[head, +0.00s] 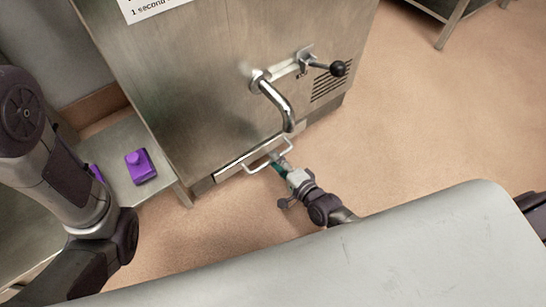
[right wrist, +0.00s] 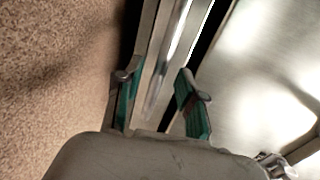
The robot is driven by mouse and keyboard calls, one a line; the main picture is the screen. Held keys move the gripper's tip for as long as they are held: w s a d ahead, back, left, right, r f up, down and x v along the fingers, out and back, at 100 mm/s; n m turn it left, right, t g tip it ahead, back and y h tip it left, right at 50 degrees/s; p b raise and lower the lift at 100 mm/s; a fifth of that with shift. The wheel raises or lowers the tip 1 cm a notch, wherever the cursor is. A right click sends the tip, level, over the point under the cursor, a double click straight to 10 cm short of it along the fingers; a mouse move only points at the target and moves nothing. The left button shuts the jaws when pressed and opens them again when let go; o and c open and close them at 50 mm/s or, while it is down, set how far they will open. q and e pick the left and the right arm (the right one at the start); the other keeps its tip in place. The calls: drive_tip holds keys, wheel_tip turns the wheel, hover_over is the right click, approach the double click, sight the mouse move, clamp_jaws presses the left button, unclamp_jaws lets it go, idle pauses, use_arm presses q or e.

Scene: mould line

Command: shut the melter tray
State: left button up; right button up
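The melter (head: 215,75) is a steel cabinet with a curved spout and a black-knobbed lever on its front. The melter tray (head: 231,170) is a low drawer at its foot, with a pale bar handle (head: 258,168). A narrow dark gap shows along its top edge; I cannot tell how far out it stands. My right gripper (head: 280,163) is at the handle's right end. In the right wrist view its green-padded fingers (right wrist: 157,98) are apart, with metal strips of the tray front beyond and between them. Contact is unclear. My left arm shows at left, its gripper out of view.
A purple mould (head: 141,167) sits on a low steel table (head: 128,140) left of the melter. A pale rounded surface fills the bottom of the head view. Another steel stand (head: 450,22) is at the top right. The brown floor (head: 440,120) right of the melter is clear.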

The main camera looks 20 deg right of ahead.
drive_tip(key=v, duration=0.9)
drive_tip(key=shift+s, duration=0.25)
